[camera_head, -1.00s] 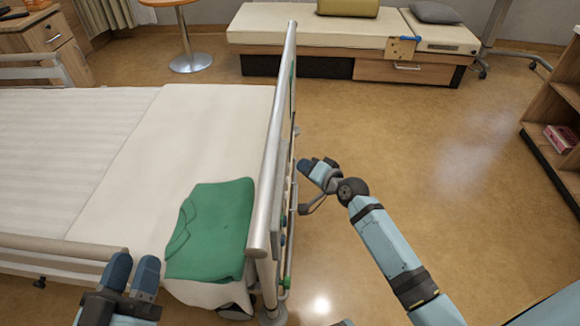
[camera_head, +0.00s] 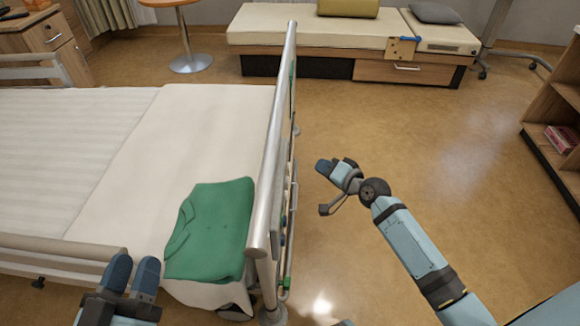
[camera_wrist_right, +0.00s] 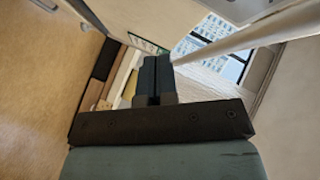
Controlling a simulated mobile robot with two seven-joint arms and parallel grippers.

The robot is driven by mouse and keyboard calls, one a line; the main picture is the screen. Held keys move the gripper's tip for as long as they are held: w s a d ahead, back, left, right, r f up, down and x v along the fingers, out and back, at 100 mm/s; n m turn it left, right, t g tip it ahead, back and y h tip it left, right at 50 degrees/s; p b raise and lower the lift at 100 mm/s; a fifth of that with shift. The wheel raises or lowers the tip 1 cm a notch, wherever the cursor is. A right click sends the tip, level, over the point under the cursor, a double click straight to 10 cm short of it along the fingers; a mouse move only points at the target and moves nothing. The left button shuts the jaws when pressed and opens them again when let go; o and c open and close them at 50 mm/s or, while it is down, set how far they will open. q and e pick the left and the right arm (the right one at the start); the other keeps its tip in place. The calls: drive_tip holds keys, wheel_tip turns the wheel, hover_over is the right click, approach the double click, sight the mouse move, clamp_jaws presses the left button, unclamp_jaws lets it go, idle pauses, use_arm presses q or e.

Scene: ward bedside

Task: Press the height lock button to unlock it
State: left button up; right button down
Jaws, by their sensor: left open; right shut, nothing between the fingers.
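The bed's end board (camera_head: 270,180) has a pale metal top rail and stands edge-on, with fittings on its outer face. I cannot make out the height lock button there. My right gripper (camera_head: 323,166) is shut and empty, in the air to the right of the end board with a gap between them. Its closed dark fingers also show in the right wrist view (camera_wrist_right: 153,78). My left gripper (camera_head: 133,274) is open and empty above the near side of the bed, left of the end board.
A folded green garment (camera_head: 212,230) lies on the bed sheet (camera_head: 200,130) beside the end board. A cushioned bench (camera_head: 300,24) stands at the back and a wooden shelf (camera_head: 553,110) at the right. The floor (camera_head: 430,130) between them is clear.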

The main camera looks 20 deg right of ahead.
drive_tip(key=s+d+r, duration=0.2)
drive_tip(key=s+d, duration=0.1)
drive_tip(key=d, duration=0.4)
drive_tip(key=shift+s+b, duration=0.25)
drive_tip(key=shift+b, duration=0.1)
drive_tip(key=shift+d, duration=0.1)
